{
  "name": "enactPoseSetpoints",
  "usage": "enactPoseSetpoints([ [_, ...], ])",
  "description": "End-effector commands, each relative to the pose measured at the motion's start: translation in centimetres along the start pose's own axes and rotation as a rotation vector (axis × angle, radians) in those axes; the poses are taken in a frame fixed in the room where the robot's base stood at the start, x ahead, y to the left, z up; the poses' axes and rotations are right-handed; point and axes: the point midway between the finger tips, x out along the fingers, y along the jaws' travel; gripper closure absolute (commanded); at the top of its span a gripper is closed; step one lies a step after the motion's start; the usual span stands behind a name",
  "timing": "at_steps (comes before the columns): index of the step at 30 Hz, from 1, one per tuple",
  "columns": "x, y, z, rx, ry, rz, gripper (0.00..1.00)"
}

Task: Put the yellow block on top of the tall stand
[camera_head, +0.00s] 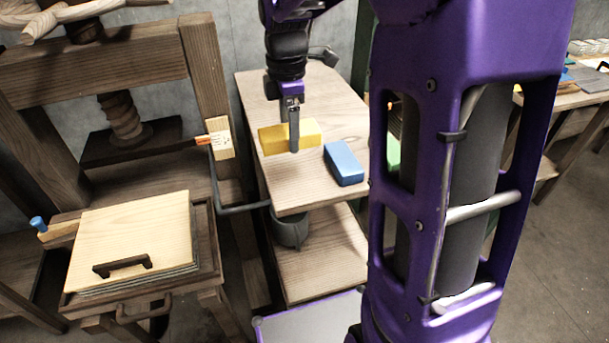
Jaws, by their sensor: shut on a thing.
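The yellow block (309,132) is at the small wooden table (345,112) in the middle of the view. My gripper (294,143) points down over it and is shut on it; one finger shows across its near side. The block looks level and close to the tabletop, but I cannot tell whether it touches the wood. I cannot make out the tall stand for sure. A green thing (393,152) shows partly behind my purple arm, which hides much of the right side.
A blue block (344,163) lies on the table just right of the yellow block. A dark pot (290,228) stands on the lower shelf. A wooden press (110,70) with a pale board (135,240) stands at left. Another bench (590,80) is at far right.

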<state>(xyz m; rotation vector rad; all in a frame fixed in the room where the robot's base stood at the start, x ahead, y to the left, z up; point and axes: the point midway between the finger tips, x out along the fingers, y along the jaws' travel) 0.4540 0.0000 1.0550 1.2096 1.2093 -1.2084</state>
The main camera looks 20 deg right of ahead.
Motion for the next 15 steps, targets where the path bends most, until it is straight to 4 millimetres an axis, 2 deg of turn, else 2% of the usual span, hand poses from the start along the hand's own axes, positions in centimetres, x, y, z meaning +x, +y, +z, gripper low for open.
enactPoseSetpoints([
  [4, 0.4, -0.1, 0.0, 0.000, 0.000, -0.001, 0.94],
  [9, 3.3, -0.1, 0.0, -0.001, 0.000, -0.004, 0.94],
  [15, 5.3, -0.1, 0.0, 0.000, 0.000, -0.003, 0.94],
])
